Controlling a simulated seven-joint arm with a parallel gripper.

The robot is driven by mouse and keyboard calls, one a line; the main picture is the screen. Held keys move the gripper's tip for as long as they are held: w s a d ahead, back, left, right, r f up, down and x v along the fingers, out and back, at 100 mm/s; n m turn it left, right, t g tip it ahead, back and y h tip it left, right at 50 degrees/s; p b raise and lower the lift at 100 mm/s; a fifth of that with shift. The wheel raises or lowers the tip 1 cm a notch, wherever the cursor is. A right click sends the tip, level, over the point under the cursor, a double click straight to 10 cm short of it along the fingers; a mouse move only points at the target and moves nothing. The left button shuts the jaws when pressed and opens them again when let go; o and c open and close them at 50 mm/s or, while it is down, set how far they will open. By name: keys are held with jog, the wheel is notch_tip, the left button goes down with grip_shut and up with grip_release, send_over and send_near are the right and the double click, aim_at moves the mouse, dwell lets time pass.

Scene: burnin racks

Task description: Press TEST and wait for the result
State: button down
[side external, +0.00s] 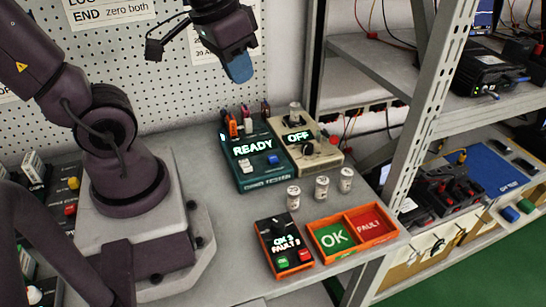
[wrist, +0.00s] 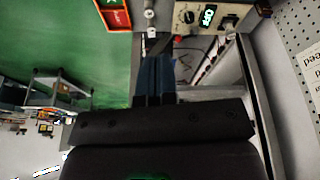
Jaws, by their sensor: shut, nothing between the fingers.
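A teal tester box (side external: 258,152) stands on the bench with its display reading READY. It has a pale button (side external: 241,183) at lower left and a blue button (side external: 273,160) at right; I cannot read which one is TEST. My gripper (side external: 239,68) is shut and empty, with blue fingertips, high above the bench and behind the tester, touching nothing. In the wrist view the shut blue fingers (wrist: 157,75) point toward the bench edge and rack. The tester is not visible in that view.
A beige box (side external: 306,142) reading OFF adjoins the tester; it also shows in the wrist view (wrist: 188,17). Several small white cylinders (side external: 321,188) stand in front. A metal rack (side external: 416,110) rises at right.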

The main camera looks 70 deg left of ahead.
jog(key=w+a+f+n+g+h, duration=0.2)
jog(key=a+f+n+g+h, duration=0.15)
jog(key=f+n, duration=0.4)
jog(key=n+t+h, duration=0.4)
jog(key=n+t, duration=0.2)
jog(key=n, duration=1.9)
send_over(273, 156)
notch_tip(273, 156, down, 8)
jog(key=shift+f+n+y, duration=0.15)
jog(key=shift+n+y, duration=0.1)
jog(key=shift+n, duration=0.1)
jog(key=shift+f, duration=0.1)
jog(key=shift+f, duration=4.3)
jog(key=shift+f, duration=0.1)
jog(key=shift+f, duration=0.3)
